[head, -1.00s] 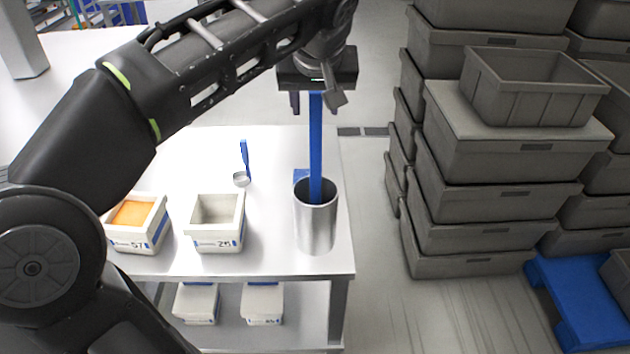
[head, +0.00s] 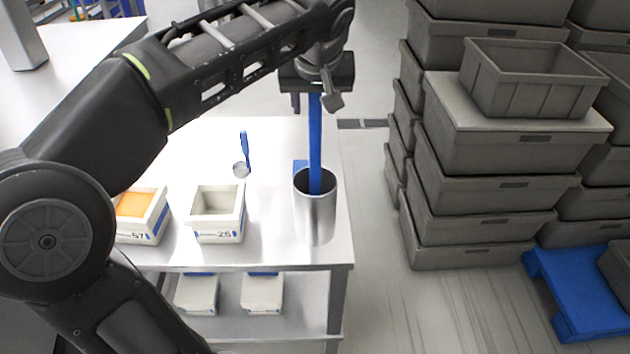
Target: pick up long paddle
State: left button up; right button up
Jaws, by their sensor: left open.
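The long paddle (head: 315,145) is blue and stands upright with its lower end inside a metal cylinder (head: 316,222) on the table. My left gripper (head: 316,98) is above the cylinder at the top of the paddle, pointing down. It is open, with its fingers beside the paddle's upper end; the top of the paddle is hidden by the gripper. My right gripper does not show.
A white box with orange contents (head: 140,212) and an empty white box (head: 217,215) stand left of the cylinder on the steel table (head: 270,250). A blue-handled scoop (head: 243,155) lies behind them. Stacked grey crates (head: 490,190) stand at right beyond a floor gap.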

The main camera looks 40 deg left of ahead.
pick_arm(q)
jog(key=x, duration=0.4)
jog(key=shift+w+a+p, duration=0.1)
jog(key=shift+w+p, duration=0.05)
jog(key=shift+p, duration=0.15)
grip_shut()
dwell(0.6)
dwell(0.9)
